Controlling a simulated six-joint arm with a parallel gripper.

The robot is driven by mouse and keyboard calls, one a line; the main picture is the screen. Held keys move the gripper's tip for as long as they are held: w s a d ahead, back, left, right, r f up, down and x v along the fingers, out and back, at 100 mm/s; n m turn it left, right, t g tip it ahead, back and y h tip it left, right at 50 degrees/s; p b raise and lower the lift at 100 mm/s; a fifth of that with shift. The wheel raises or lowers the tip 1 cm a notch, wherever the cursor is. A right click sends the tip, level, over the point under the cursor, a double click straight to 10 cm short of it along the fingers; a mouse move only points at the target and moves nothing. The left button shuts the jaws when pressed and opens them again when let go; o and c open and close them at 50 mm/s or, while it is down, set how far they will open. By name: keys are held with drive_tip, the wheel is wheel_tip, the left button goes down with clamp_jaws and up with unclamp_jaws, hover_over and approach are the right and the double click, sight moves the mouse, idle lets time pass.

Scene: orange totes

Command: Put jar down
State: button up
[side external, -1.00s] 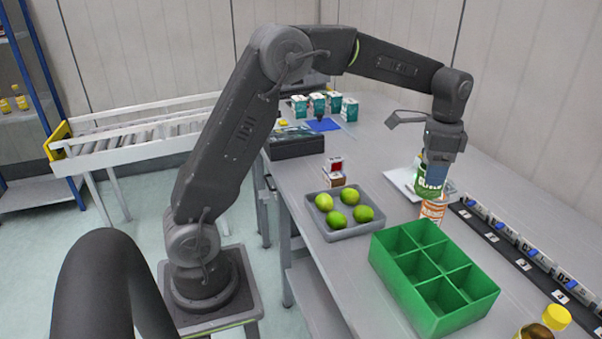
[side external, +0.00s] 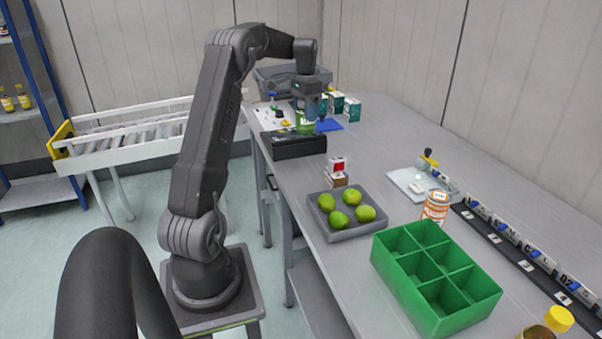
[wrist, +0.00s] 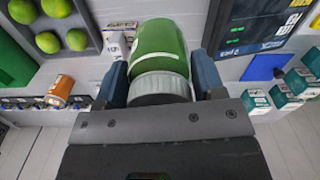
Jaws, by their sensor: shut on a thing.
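My gripper (side external: 307,100) is shut on the green jar (side external: 305,125). In the wrist view the jar (wrist: 162,42) sits between the two blue fingers (wrist: 160,82), with its pale ribbed lid toward the wrist. In the side view the jar hangs below the gripper, over or just behind the black box-shaped device (side external: 299,146). I cannot tell whether the jar touches anything below it.
A tray of limes (side external: 345,228), small red-and-white boxes (side external: 337,172) and a green divided crate (side external: 394,280) stand nearer the camera. An orange jar (side external: 436,206) stands by a white board (side external: 408,181). Teal-and-white cartons (side external: 352,109) stand behind. The bench middle is clear.

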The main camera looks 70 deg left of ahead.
drive_tip(key=shift+s+a, duration=0.7)
drive_tip(key=shift+w+d+f, duration=0.1)
drive_tip(key=shift+f, duration=3.6)
drive_tip(key=shift+w+d+f, duration=0.1)
drive_tip(key=shift+f, duration=3.55)
drive_tip(key=shift+f, duration=0.1)
drive_tip(key=o, duration=1.2)
drive_tip(key=shift+f, duration=0.1)
drive_tip(key=shift+c, duration=0.2)
